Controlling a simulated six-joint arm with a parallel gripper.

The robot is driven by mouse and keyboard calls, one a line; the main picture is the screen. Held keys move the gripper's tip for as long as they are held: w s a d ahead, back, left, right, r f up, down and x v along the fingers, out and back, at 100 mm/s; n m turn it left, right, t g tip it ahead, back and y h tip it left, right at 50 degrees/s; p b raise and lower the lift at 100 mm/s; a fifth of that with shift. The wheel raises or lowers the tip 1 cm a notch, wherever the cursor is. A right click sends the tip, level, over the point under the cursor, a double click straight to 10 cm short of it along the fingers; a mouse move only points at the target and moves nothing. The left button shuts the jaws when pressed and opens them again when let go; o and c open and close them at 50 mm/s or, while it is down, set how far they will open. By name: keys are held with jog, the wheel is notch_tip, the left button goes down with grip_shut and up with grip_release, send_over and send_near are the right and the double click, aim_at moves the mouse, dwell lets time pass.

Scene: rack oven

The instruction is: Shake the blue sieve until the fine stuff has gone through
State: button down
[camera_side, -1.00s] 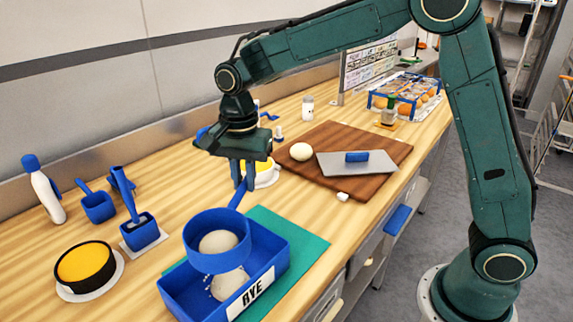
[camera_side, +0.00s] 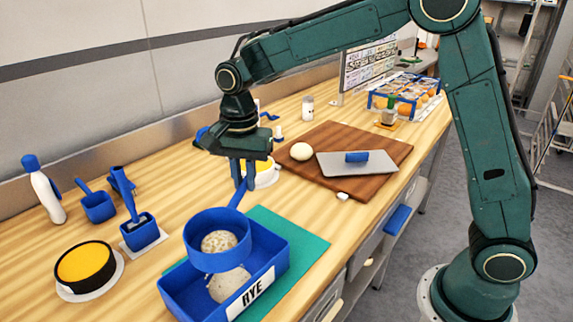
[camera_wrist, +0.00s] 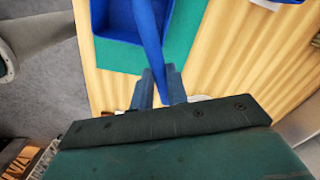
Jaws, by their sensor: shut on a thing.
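My gripper (camera_side: 243,175) is shut on the handle of the blue sieve (camera_side: 190,236); the handle also shows between the fingers in the wrist view (camera_wrist: 149,40). The round sieve is held over the blue bin labelled RYE (camera_side: 176,297). A patch of coarse, speckled stuff (camera_side: 219,241) lies inside the sieve. A pale heap (camera_side: 228,285) lies in the bin below it. The bin stands on a green mat (camera_side: 308,248). The wrist view shows only part of the bin (camera_wrist: 118,22), and the sieve's bowl is out of that view.
Blue scoops (camera_side: 98,207), a white bottle (camera_side: 44,192) and a round dark tin with yellow contents (camera_side: 85,264) stand to the left. A brown board (camera_side: 372,188) with a dough ball (camera_side: 301,152) and a metal scraper (camera_side: 335,165) lies behind to the right.

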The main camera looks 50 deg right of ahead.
jog(key=shift+s+a, duration=0.35)
jog(key=shift+a, duration=0.3)
jog(key=shift+w+d, duration=0.4)
jog(key=shift+d, duration=0.35)
jog(key=shift+w+d, duration=0.45)
jog(key=shift+d, duration=0.25)
jog(key=shift+w+d, duration=0.4)
jog(key=shift+d, duration=0.35)
jog(key=shift+s+a, duration=0.4)
jog(key=shift+a, duration=0.35)
jog(key=shift+s+a, duration=0.45)
jog(key=shift+a, duration=0.25)
jog(key=shift+s+a, duration=0.4)
jog(key=shift+a, duration=0.35)
